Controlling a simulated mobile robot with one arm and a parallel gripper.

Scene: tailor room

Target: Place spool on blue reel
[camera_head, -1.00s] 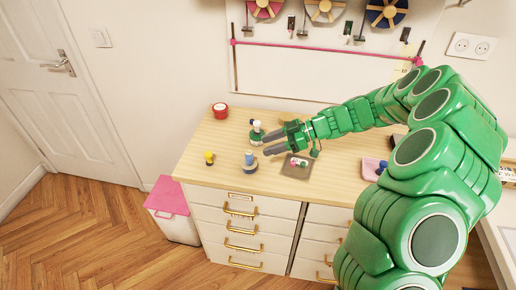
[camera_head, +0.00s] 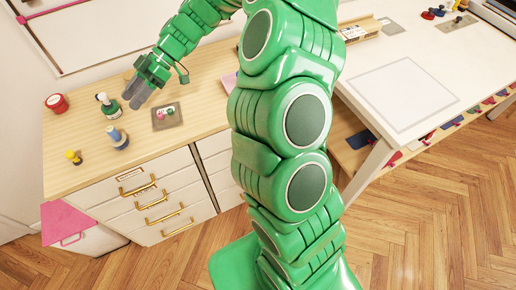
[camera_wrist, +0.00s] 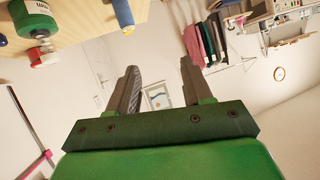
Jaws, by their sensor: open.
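A spool with a blue upper part on a dark round base (camera_head: 117,138) stands upright near the front of the wooden counter. It also shows at the top edge of the wrist view (camera_wrist: 123,12). Small pink and green spools (camera_head: 164,113) sit on a grey tray (camera_head: 176,121); I cannot tell which spool is the task's. My gripper (camera_head: 130,98) is open and empty above the counter, behind the blue-topped spool and beside a green-and-white bottle (camera_head: 104,100). In the wrist view the jaws (camera_wrist: 158,70) are apart with nothing between them.
A red round container (camera_head: 57,103) stands at the counter's back left, and a small yellow item (camera_head: 73,157) at its left front. Drawers (camera_head: 155,203) are below. A white table (camera_head: 410,95) is at right.

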